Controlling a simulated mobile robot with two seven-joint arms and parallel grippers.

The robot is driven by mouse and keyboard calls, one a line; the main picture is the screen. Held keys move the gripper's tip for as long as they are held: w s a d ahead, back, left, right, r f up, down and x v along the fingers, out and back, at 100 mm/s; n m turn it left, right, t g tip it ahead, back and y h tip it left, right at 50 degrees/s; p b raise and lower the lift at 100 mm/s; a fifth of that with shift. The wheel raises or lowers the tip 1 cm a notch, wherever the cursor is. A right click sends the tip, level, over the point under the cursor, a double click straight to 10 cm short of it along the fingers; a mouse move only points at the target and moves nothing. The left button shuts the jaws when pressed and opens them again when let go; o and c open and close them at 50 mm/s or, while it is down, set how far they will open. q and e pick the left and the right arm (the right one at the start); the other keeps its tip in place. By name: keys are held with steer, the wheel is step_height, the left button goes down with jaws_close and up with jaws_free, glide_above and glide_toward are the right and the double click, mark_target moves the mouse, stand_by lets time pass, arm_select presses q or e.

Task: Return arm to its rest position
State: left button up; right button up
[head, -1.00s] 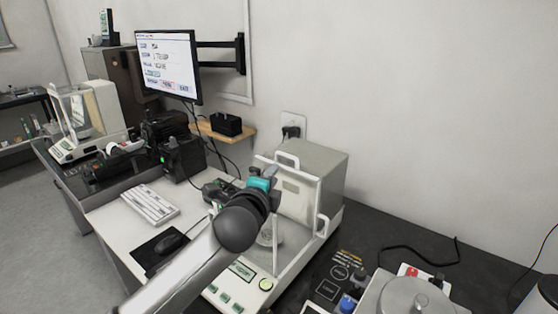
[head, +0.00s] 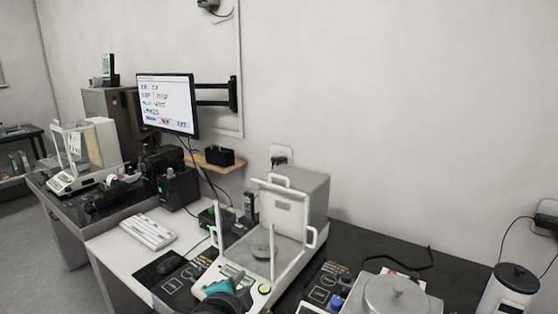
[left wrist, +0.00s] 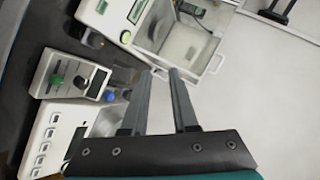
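My left arm shows only at the bottom edge of the head view, as a grey and teal wrist part (head: 228,294) in front of the white balance. Its fingers are not clear there. In the left wrist view, the two dark fingers of my left gripper (left wrist: 162,73) stand apart with a narrow gap and nothing between them. They are clear of the instruments, which lie beyond them. My right gripper is in neither view.
The balance (head: 318,238) with a clear shield stands on the dark table. A lidded round device (head: 395,295) is to its right, a white cylinder (head: 515,281) farther right. A keyboard (head: 148,232), mouse (head: 171,263) and monitor (head: 167,103) are left.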

arm_select(q)
steer(key=s+a+f+n+g, duration=0.3)
steer(key=s+f+n, duration=0.1)
steer(key=s, duration=0.6)
steer(key=s+a+f+n+g+y, duration=0.1)
steer(key=s+a+f+n+g, duration=0.3)
steer(key=s, duration=0.6)
steer(key=s+a+f+n+g, duration=0.2)
steer(key=s+f+n, duration=0.25)
steer(key=s, duration=0.55)
step_height(320, 180, down, 25)
steer(key=s+g+b, duration=0.1)
steer(key=s+b, duration=0.1)
steer(key=b, duration=0.1)
steer(key=s+a+f+g+b, duration=0.1)
steer(key=s+a+f+b, duration=0.1)
steer(key=s+f, duration=1.3)
steer(key=shift+s+f+g+y, duration=0.2)
steer(key=shift+f+g+y, duration=0.1)
steer(key=shift+f, duration=0.2)
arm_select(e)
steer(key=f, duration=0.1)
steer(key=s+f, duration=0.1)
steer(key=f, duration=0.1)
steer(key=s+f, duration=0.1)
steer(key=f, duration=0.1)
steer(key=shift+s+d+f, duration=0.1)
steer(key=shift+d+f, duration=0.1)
